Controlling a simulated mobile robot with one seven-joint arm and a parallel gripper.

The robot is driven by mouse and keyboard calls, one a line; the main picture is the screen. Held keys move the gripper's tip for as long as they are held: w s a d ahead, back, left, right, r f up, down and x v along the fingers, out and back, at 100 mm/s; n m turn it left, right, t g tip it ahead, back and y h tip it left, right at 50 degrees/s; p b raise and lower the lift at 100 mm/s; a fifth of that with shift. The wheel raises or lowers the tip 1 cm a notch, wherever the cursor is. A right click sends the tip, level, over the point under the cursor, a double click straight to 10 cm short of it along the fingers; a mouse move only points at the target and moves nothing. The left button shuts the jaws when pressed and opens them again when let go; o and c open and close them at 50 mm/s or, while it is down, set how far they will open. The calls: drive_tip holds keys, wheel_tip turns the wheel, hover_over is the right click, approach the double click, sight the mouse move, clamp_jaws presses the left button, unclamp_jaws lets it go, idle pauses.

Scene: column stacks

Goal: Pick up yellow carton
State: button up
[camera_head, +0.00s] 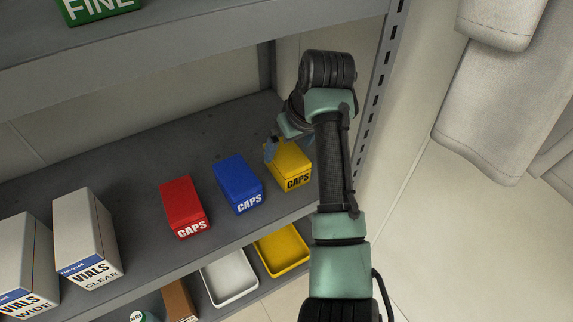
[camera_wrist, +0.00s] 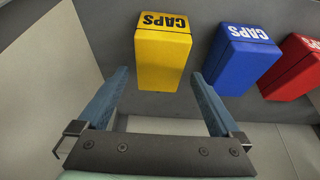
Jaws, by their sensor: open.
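The yellow carton (camera_head: 290,165), labelled CAPS, stands on the grey shelf at the right end of a row of cartons. In the wrist view the yellow carton (camera_wrist: 163,57) lies just beyond my fingertips, roughly centred between them. My gripper (camera_wrist: 160,78) is open, with its two blue fingers apart and nothing between them. In the head view my gripper (camera_head: 270,148) is at the back left of the yellow carton, partly hidden by my arm and the carton. Whether a finger touches the carton cannot be told.
A blue carton (camera_head: 239,184) stands close left of the yellow one, then a red carton (camera_head: 185,207). White vials boxes (camera_head: 86,237) stand farther left. The shelf's slotted upright (camera_head: 377,105) is close at right. Yellow (camera_head: 283,250) and white (camera_head: 230,277) trays sit below.

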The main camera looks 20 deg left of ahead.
sight(287, 154)
drive_tip(key=b+x, duration=0.1)
drive_tip(key=x, duration=0.3)
drive_tip(key=shift+f+b, duration=0.25)
drive_tip(key=shift+b, duration=0.1)
drive_tip(key=shift+f+p, duration=0.25)
drive_tip(key=shift+p, duration=0.25)
idle(0.3)
drive_tip(key=shift+c, duration=0.3)
drive_tip(key=c, duration=1.2)
drive_tip(key=shift+c, duration=0.3)
drive_tip(key=shift+r+b, duration=0.15)
drive_tip(key=shift+b, duration=0.4)
